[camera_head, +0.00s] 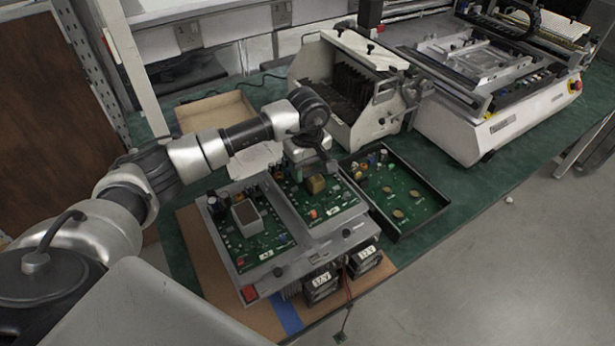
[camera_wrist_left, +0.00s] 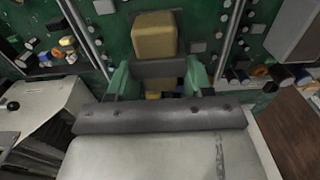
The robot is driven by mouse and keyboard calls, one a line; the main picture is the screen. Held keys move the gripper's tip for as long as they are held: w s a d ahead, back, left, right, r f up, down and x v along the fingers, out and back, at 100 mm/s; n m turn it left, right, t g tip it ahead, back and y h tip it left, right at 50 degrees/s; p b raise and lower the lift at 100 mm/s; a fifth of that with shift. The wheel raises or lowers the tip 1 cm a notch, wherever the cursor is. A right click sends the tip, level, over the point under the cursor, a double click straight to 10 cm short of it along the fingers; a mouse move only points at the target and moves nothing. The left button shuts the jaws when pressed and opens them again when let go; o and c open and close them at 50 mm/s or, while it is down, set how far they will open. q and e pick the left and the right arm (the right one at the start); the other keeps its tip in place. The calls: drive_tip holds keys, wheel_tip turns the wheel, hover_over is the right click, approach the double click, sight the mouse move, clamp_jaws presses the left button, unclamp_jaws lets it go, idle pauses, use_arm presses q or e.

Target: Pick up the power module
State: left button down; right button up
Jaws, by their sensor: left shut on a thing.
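My left gripper (camera_head: 309,168) is over the right-hand board of the grey fixture (camera_head: 355,232), pointing down. In the left wrist view its green fingers (camera_wrist_left: 157,82) are closed on a grey part between them, which I take to be the power module (camera_wrist_left: 160,68). A tan block (camera_wrist_left: 154,36) shows directly against this grey part, and the same block (camera_head: 316,185) is seen just below the gripper in the head view. Whether the two are one piece is unclear. The gripper hides the module's underside, so I cannot tell whether it touches the board. My right gripper is out of view.
The fixture's left board (camera_head: 262,235) carries a grey box (camera_head: 247,217) and several capacitors. A black tray (camera_head: 400,232) with a green board stands to the right. A cardboard tray (camera_head: 212,112) and a white rack machine (camera_head: 352,88) stand behind. Black fans (camera_head: 320,285) are at the fixture's front.

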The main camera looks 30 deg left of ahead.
use_arm(q)
drive_tip(key=w+d+r+b, duration=0.1)
drive_tip(key=w+d+r, duration=0.2)
drive_tip(key=d+r, duration=0.8)
drive_tip(key=shift+d+r, duration=0.2)
drive_tip(key=shift+r, duration=0.1)
idle(0.8)
